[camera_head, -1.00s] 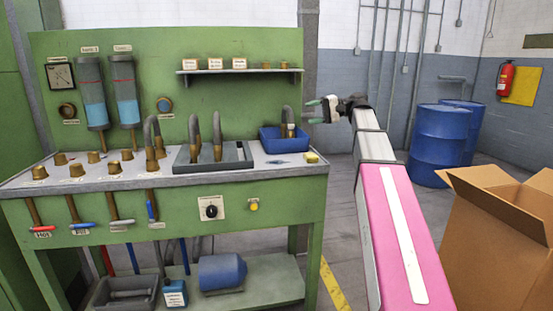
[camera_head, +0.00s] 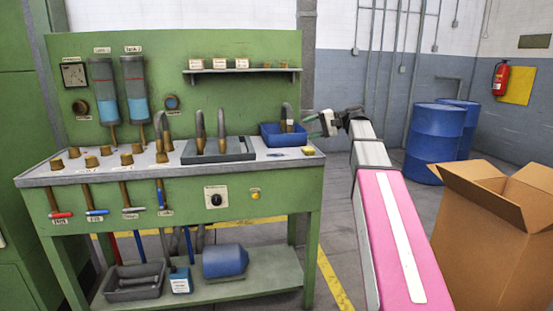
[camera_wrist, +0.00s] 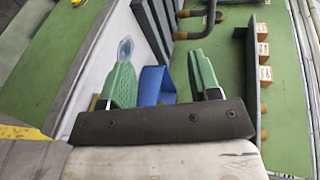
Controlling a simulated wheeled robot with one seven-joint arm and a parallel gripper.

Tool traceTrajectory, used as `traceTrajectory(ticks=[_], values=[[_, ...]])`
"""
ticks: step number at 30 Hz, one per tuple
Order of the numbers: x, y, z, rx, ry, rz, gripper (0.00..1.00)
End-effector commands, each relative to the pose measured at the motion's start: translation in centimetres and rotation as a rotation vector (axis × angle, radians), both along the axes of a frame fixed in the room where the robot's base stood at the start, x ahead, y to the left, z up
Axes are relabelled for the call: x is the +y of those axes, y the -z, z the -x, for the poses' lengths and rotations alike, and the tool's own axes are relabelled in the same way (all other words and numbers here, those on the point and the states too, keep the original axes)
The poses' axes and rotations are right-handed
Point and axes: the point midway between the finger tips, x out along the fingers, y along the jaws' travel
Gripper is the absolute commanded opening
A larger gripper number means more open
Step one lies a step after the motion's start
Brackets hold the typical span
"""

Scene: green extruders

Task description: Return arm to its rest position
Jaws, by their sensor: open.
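My gripper (camera_head: 322,123) is at the end of my pink and grey arm, just right of the green workbench (camera_head: 284,197) in the head view. In the wrist view its two green fingers (camera_wrist: 163,82) stand apart. The blue tray (camera_head: 270,137) on the bench's right end lies left of the gripper. In the wrist view part of the blue tray (camera_wrist: 151,84) shows beyond and between the fingers. I see nothing held between them.
A grey tray (camera_head: 188,157) with curved pipes stands on the bench. A shelf (camera_head: 243,71) with small boxes hangs above. An open cardboard box (camera_head: 492,236) stands at right, with blue barrels (camera_head: 432,143) behind. Floor is free between bench and barrels.

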Motion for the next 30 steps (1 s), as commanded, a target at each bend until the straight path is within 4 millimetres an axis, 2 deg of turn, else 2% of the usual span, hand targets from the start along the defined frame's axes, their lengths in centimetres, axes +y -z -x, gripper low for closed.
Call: traceTrajectory(ticks=[8,11,14,20,24,30], values=[[0.6,7.8,1.0,0.041,0.056,0.129,0.57],[0.8,11.7,1.7,0.058,0.08,0.201,0.57],[0.8,16.4,2.8,0.077,0.105,0.293,0.57],[0.4,26.1,6.1,0.102,0.134,0.508,0.57],[-0.5,32.5,9.2,0.106,0.133,0.672,0.57],[-2.2,40.3,14.4,0.092,0.096,0.911,0.57]])
